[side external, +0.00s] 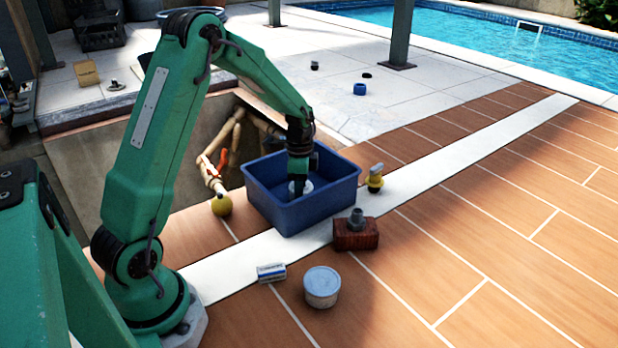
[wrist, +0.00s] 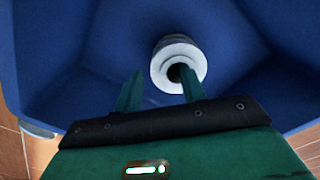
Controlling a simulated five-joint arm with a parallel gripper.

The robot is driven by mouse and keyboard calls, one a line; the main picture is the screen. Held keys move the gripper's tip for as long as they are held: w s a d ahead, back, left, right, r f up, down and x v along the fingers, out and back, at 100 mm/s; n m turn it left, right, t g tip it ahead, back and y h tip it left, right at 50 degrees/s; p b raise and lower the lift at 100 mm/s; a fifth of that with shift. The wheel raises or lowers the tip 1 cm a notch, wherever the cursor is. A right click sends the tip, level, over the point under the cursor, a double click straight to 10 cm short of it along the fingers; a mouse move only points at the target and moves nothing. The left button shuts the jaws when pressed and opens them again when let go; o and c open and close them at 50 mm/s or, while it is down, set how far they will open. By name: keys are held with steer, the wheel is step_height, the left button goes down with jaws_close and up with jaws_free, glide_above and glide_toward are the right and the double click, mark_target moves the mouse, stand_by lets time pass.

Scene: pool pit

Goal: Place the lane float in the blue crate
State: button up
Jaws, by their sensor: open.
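The blue crate (side external: 275,209) stands on the tiled deck beside the pit, and its blue walls fill most of the wrist view (wrist: 60,60). A white ring-shaped piece with a dark hole, which looks like the lane float (wrist: 180,64), lies inside the crate. It also shows as a white patch low in the crate in the side view (side external: 302,187). My gripper (wrist: 160,84) reaches down inside the crate with its two fingers apart. The float shows just beyond the fingertips, nearer the right one. I cannot tell whether a finger touches it.
A yellow ball-like item (side external: 222,205) stands left of the crate and a yellow-based fitting (side external: 375,182) right. A brown block with a grey top (side external: 356,235), a small white-and-blue box (side external: 271,273) and a lidded tub (side external: 321,286) stand in front. The right deck is clear.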

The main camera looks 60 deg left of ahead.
steer(key=shift+r, duration=0.2)
step_height(320, 180, up, 12)
stand_by(0.6)
stand_by(0.5)
steer(key=s+d+r+n+t, duration=0.3)
steer(key=s+d+r+n, duration=0.1)
steer(key=s+d+r, duration=0.5)
steer(key=s+d+n+t, duration=0.2)
steer(key=s+d+n, duration=0.2)
steer(key=s, duration=0.7)
steer(key=shift+d+f+t, duration=0.25)
steer(key=shift+d+t, duration=0.05)
steer(key=shift+d, duration=0.9)
